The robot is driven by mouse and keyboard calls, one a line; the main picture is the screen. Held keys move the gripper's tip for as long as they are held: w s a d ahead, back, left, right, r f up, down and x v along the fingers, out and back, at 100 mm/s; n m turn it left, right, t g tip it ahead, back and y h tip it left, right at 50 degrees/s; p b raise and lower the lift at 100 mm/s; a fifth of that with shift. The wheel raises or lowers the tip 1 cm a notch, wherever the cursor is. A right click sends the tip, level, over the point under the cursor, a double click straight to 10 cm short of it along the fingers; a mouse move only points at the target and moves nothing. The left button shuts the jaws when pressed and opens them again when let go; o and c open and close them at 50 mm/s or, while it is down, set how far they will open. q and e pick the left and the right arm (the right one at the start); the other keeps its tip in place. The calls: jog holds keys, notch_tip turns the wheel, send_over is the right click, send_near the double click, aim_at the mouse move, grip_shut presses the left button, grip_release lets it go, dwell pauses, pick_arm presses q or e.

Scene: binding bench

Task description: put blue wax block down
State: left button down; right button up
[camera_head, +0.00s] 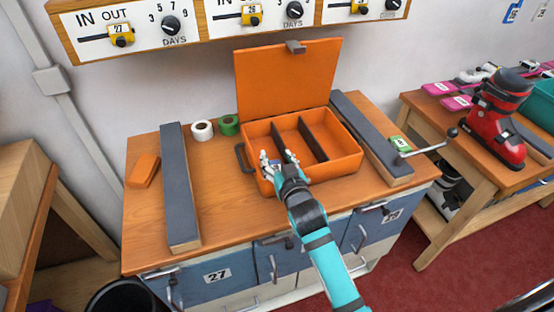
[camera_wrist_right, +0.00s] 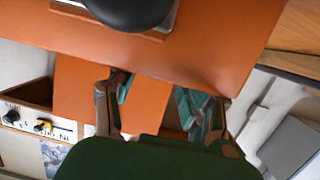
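The open orange box (camera_head: 345,168) stands on the wooden bench, its lid raised at the back and dark dividers inside. My right gripper (camera_head: 278,160) is at the box's front left, over its left compartment. Its fingers are spread. In the right wrist view the two fingers (camera_wrist_right: 158,105) stand apart with only orange surface between them. A small bluish patch (camera_head: 275,164) shows between the fingers in the head view; I cannot tell whether it is the blue wax block. No blue block can be clearly made out. My left gripper is not in view.
Long grey-topped rails (camera_head: 179,185) and (camera_head: 366,135) flank the box. An orange block (camera_head: 143,170) lies at the bench's left. White tape (camera_head: 202,130) and green tape (camera_head: 229,125) stand behind. A metal crank handle (camera_head: 430,148) juts out at the right. Bench between left rail and box is clear.

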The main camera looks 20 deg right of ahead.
jog(key=shift+s+f, duration=0.15)
jog(key=shift+f, duration=0.5)
jog(key=shift+r, duration=0.35)
jog(key=shift+s+a+r, duration=0.1)
jog(key=shift+s+r, duration=0.1)
jog(key=s+r, duration=0.3)
jog(key=s, duration=0.8)
jog(key=shift+b, duration=0.4)
jog(key=shift+c, duration=0.4)
